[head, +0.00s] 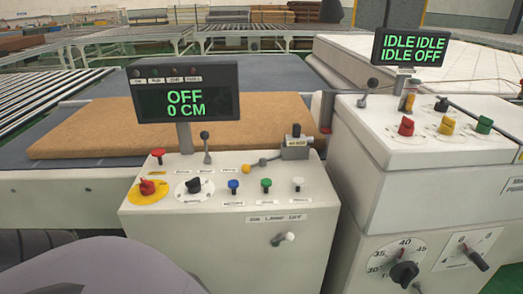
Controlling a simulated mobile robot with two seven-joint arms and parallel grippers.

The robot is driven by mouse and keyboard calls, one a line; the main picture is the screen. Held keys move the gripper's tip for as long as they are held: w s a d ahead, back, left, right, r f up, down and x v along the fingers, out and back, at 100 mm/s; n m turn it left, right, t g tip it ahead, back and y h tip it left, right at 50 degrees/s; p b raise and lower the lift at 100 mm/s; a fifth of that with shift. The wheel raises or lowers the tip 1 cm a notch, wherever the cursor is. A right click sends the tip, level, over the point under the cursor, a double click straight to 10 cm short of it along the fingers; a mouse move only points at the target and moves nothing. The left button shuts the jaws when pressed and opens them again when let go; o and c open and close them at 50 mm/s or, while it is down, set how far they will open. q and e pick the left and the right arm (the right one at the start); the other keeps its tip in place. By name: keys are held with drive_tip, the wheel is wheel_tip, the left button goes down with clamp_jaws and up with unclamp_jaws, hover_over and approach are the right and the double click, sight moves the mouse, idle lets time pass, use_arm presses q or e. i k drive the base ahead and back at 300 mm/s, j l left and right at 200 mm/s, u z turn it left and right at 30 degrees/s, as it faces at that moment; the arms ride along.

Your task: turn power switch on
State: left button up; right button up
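A white control cabinet (170,235) stands in front of me. Its display (185,90) reads "OFF" and "0 CM" in green. On its sloped top are a red rotary knob on a yellow plate (155,195), a black rotary knob (194,186), a small red button (158,153) and a black-tipped lever (205,146). Blue (233,184), green (266,183) and white (297,182) buttons sit to the right. A white-tipped toggle (288,237) is on the front, under an "ON LAMP OFF" label. I cannot read which control is the power switch. Neither gripper is in view.
A second white cabinet (440,210) stands at the right; its display (412,48) reads "IDLE IDLE" and "IDLE OFF". A brown slab (110,125) lies on a dark conveyor bed behind the first cabinet. A white mattress (470,65) lies at the back right. Roller conveyors (45,88) fill the left background.

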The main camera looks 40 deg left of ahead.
sight(147, 188)
drive_tip(key=u, duration=1.5)
